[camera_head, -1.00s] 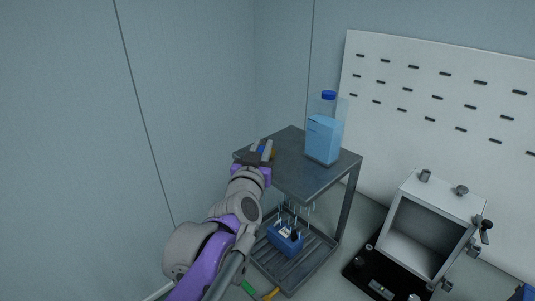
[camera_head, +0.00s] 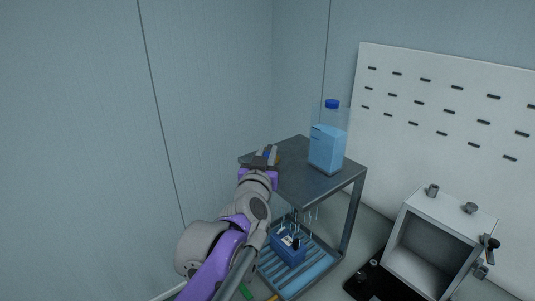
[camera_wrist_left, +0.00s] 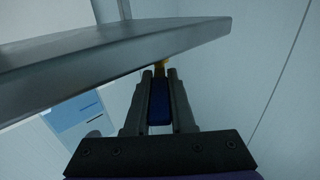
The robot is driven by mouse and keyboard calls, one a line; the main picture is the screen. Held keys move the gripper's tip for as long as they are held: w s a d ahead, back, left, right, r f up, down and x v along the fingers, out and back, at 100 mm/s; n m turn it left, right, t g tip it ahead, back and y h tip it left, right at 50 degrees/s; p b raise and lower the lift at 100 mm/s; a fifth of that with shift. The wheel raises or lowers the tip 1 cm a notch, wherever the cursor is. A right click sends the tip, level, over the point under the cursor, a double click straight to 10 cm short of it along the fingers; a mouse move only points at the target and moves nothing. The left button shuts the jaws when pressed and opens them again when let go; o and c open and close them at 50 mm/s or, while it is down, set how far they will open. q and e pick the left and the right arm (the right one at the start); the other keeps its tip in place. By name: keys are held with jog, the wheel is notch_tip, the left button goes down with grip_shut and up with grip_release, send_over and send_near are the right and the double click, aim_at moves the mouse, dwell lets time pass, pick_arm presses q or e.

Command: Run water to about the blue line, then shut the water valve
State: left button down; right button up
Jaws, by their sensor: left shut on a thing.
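A clear bottle with a blue cap (camera_head: 327,150) stands on the grey metal stand (camera_head: 306,186), partly filled with blue liquid. My left gripper (camera_head: 268,156) is at the stand's left edge, shut on the blue valve handle. In the left wrist view the handle (camera_wrist_left: 160,100) sits between the fingers, with a yellow fitting (camera_wrist_left: 161,67) beyond it. Thin streams (camera_head: 304,220) fall beneath the stand top. A ridged tray (camera_head: 322,264) below looks blue, as if holding water. A blue box (camera_head: 288,249) with small items stands in it. My right gripper is out of view.
A white open-fronted box (camera_head: 446,217) with knobs stands at the right on a black base (camera_head: 367,280). A white slotted panel (camera_head: 440,110) stands behind. Walls close in the left and back. Green and yellow pieces lie at the bottom edge.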

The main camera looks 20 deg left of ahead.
pick_arm(q)
jog(key=c, duration=0.8)
grip_release()
jog(key=shift+o, duration=0.2)
jog(key=v, duration=1.1)
jog(key=shift+w, duration=0.15)
